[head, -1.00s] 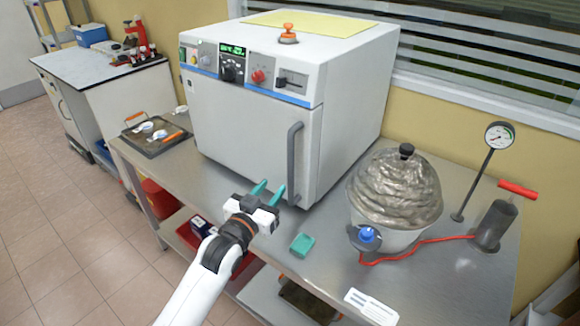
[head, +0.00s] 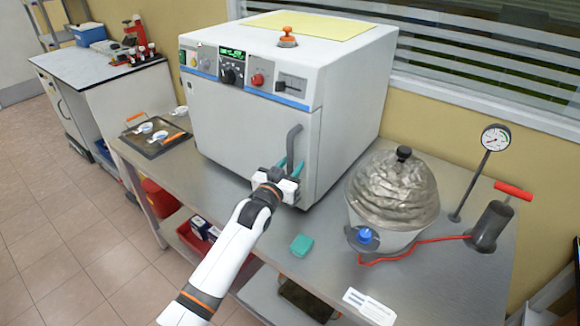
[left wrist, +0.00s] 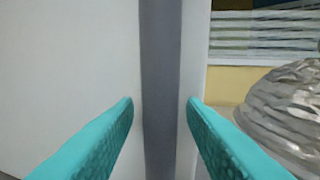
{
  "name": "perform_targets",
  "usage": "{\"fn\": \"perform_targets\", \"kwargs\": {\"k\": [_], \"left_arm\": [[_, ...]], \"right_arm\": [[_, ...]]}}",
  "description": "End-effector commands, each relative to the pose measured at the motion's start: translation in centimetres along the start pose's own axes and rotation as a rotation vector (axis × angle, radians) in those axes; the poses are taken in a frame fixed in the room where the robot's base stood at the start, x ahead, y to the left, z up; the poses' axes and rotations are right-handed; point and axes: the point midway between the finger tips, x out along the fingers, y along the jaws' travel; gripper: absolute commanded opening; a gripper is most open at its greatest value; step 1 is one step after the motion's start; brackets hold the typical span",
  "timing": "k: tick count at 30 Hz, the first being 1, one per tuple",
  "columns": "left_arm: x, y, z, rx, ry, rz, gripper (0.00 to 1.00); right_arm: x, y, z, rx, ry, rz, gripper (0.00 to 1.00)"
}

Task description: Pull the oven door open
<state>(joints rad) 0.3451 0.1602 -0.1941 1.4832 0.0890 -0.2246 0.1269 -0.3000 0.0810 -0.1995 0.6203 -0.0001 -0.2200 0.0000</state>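The white oven (head: 260,100) stands on a steel table with its door (head: 235,130) shut. A grey vertical bar handle (head: 293,145) runs along the right side of the door. My left gripper (head: 290,168) is at the lower part of the handle, with one teal finger on each side. In the left wrist view the handle (left wrist: 159,90) stands between the two open fingers (left wrist: 160,115), with gaps visible on both sides. The handle's lower end is hidden behind my gripper in the head view. My right gripper is not in view.
A foil-covered vessel (head: 395,190) with a red hose stands right of the oven. A small teal block (head: 301,245) lies near the table's front edge (head: 335,275). A tray (head: 155,138) with dishes sits left. A gauge (head: 496,139) stands far right.

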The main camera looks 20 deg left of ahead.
Motion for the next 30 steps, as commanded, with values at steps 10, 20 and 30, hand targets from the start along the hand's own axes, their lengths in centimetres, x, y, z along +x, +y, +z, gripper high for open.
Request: {"fn": "perform_targets", "kwargs": {"k": [10, 20, 30], "left_arm": [[0.0, 0.0, 0.0, 0.000, 0.000, 0.000, 0.01], [-0.3, 0.1, 0.0, 0.001, 0.000, -0.005, 0.00], [-4.2, 1.5, 0.0, 0.009, 0.005, -0.085, 0.00]], "right_arm": [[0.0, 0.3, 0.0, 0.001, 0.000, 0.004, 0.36], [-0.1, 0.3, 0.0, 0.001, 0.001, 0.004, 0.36], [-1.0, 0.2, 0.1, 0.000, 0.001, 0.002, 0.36]]}}
